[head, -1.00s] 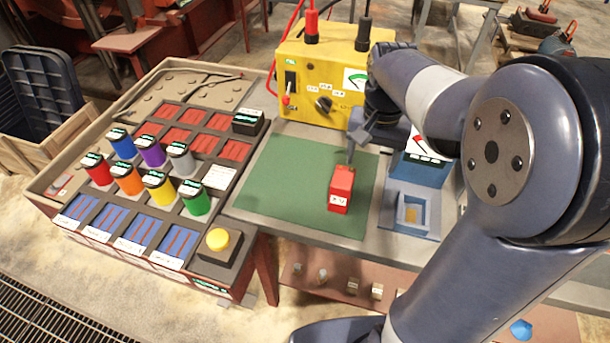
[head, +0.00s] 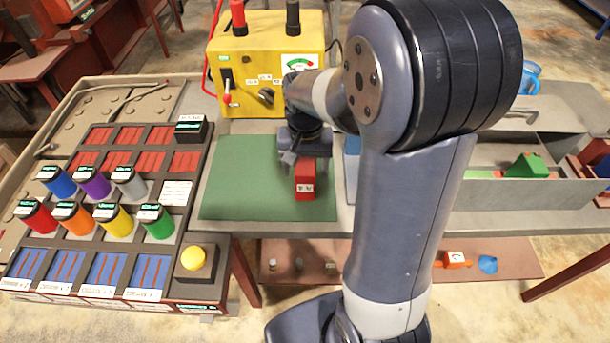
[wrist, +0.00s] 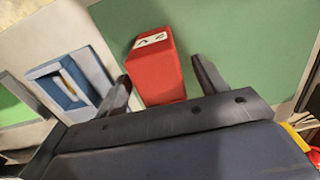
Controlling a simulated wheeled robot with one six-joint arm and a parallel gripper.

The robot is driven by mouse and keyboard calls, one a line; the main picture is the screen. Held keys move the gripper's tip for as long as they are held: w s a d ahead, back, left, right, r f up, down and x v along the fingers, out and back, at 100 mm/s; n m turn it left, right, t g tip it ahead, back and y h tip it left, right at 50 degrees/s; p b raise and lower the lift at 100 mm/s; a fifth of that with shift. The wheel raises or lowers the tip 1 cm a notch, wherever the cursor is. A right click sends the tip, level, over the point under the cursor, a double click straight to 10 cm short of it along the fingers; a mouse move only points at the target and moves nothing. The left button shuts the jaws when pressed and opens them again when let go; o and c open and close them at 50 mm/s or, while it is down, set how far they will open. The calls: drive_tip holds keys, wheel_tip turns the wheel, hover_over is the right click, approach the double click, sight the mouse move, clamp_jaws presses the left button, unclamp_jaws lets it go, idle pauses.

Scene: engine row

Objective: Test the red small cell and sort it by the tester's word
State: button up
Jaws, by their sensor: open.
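The red small cell (head: 305,185), a red block with a white marked label, is on the green mat (head: 245,180). My gripper (head: 294,157) is at the cell's far end and covers part of it in the head view. In the wrist view the open fingers (wrist: 161,80) are on either side of the red cell (wrist: 155,68), with a gap showing on the right. A blue tester with a socket (wrist: 70,82) is left of the cell in the wrist view; my arm hides most of it in the head view.
A yellow meter box (head: 262,55) stands behind the mat. A rack (head: 195,262) with several coloured cylinders and a yellow button is at left. At right, a grey trough (head: 490,190) holds a green block (head: 528,166). A lower shelf (head: 400,262) carries small items.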

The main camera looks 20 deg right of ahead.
wheel_tip(320, 180, down, 2)
drive_tip(key=shift+f, duration=0.1)
drive_tip(key=shift+w, duration=0.1)
clamp_jaws()
idle(0.7)
